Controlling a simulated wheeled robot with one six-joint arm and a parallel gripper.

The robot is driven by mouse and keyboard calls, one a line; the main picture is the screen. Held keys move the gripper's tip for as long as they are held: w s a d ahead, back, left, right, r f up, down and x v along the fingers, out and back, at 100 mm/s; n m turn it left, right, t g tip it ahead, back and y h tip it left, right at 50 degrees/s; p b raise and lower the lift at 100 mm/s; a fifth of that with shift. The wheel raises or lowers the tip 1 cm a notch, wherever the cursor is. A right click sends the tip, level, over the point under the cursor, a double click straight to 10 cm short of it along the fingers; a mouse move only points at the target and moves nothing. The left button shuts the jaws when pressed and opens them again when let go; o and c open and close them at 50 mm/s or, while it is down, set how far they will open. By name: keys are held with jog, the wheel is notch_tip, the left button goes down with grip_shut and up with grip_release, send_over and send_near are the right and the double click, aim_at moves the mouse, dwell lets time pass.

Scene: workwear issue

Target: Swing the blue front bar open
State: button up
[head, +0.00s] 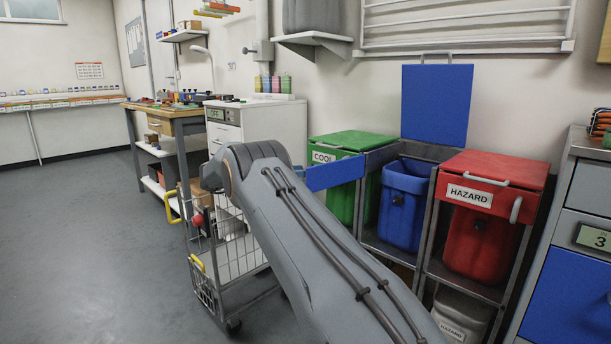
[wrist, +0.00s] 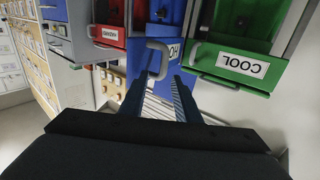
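In the head view the blue front bar (head: 335,173) stands out from the frame by the blue bin (head: 404,205), across the front of the green COOL bin; its left end goes behind my arm. The blue bin's front shows clear of the bar. In the wrist view, which is upside down, the lettered blue bar (wrist: 139,45) carries a grey loop handle (wrist: 157,60). My gripper (wrist: 160,82) is open, its two dark fingers apart, with the handle just beyond or between their tips. I cannot tell whether they touch. My arm hides the gripper in the head view.
The green COOL lid (wrist: 232,65) is close on the right in the wrist view. The red HAZARD bin (head: 482,240) stands right of the blue bin, whose blue lid (head: 437,105) is raised. A wire trolley (head: 240,255) stands left. The floor (head: 80,240) further left is clear.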

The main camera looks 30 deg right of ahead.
jog(key=shift+w+a+f, duration=0.2)
jog(key=shift+a, duration=0.35)
jog(key=shift+w+a+f, duration=0.15)
jog(key=shift+w+a, duration=0.05)
jog(key=shift+a, duration=0.35)
jog(key=shift+w+a+f, duration=0.2)
jog(key=shift+a, duration=0.35)
